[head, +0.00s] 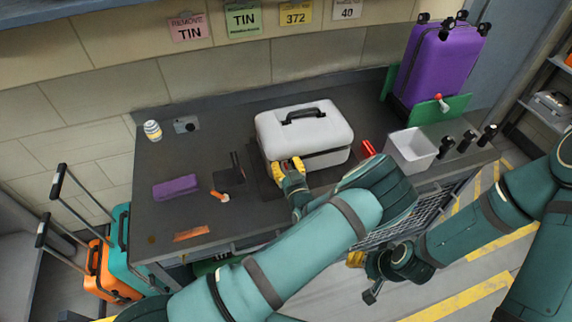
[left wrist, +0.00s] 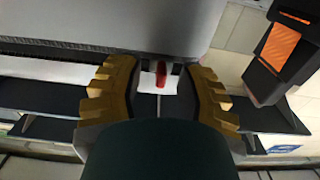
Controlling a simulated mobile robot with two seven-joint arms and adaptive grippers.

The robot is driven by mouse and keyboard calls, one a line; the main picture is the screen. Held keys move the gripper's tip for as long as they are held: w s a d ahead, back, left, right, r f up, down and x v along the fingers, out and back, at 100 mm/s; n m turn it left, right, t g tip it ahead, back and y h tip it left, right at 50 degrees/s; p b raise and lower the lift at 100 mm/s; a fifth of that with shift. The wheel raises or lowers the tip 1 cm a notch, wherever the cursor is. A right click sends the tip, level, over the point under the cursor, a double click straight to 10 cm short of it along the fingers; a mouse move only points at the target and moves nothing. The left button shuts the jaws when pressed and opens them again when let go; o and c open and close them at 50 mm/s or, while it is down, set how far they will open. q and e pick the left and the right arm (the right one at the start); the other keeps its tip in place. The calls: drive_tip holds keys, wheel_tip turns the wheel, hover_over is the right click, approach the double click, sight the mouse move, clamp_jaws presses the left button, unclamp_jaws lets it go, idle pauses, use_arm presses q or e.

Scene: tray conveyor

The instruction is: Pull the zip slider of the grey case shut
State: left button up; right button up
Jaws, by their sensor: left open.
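The grey case (head: 303,122) lies on the dark worktop with its black handle up. My left gripper (head: 288,168) is at its front side, near the left front corner. In the left wrist view the zip slider (left wrist: 160,76), a pale piece with a red tab, sits between the yellow fingers of my open left gripper (left wrist: 160,84). Gaps show between the slider and both fingers. A dark zip line (left wrist: 55,50) runs along the case to the left of the slider in that view. My right gripper (head: 372,262) hangs low in front of the bench; its fingers are unclear.
A white bin (head: 411,160) and a red object (head: 368,148) are right of the case. A purple block (head: 175,187), a can (head: 152,131) and an orange piece (head: 192,233) lie left. A purple suitcase (head: 440,60) stands at the back right.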

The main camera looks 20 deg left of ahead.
use_arm(q)
drive_tip(key=shift+o, duration=0.3)
clamp_jaws()
